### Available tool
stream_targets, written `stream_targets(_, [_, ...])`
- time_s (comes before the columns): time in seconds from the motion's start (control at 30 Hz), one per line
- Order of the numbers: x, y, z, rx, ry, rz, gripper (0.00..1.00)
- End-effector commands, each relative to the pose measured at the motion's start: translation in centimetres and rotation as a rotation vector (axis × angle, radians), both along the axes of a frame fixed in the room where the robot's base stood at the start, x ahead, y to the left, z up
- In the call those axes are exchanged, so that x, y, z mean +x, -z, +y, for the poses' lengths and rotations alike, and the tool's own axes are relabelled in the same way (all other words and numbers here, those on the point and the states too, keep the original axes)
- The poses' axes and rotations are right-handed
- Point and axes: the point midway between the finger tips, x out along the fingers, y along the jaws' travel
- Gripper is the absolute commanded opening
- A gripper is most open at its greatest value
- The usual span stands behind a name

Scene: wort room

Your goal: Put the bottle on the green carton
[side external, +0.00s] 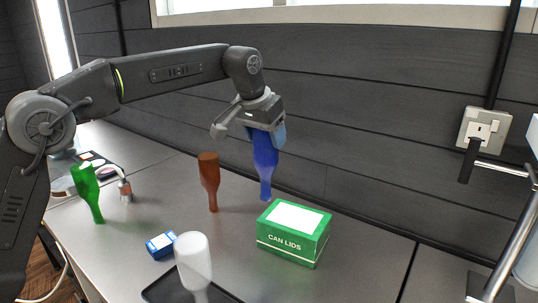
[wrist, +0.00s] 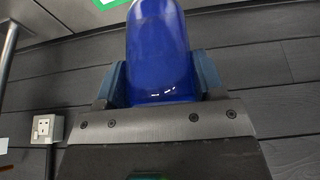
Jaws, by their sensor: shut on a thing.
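My gripper (side external: 266,126) is shut on a blue bottle (side external: 265,165), which hangs neck-down below the fingers. In the wrist view the blue bottle (wrist: 158,50) sits between my two fingers. The green carton (side external: 293,232), marked CAN LIDS, stands on the counter with a white panel on its top. The bottle is in the air, above and behind the carton's left side in the side view, apart from it. A green edge with white beside it, seemingly the carton (wrist: 112,3), shows at the top of the wrist view.
A brown bottle (side external: 209,182), a green bottle (side external: 87,192) and a white bottle (side external: 193,262) stand neck-down on the counter. The white one is by a dark tray (side external: 158,290). A small blue box (side external: 161,244) lies left of the carton. Metal pipework (side external: 510,235) stands at right.

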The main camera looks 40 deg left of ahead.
Motion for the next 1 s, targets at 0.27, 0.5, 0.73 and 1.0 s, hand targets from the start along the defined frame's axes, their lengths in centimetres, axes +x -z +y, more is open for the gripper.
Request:
stream_targets(0.27, [0.2, 2.4, -0.7, 0.0, -0.002, 0.001, 0.17])
stream_targets(0.5, [0.2, 4.3, -0.6, -0.001, -0.002, -0.004, 0.17])
stream_targets(0.73, [0.2, 4.4, -0.6, -0.001, -0.002, -0.003, 0.17])
stream_targets(1.0, [0.2, 4.7, -0.6, -0.001, -0.002, -0.001, 0.78])
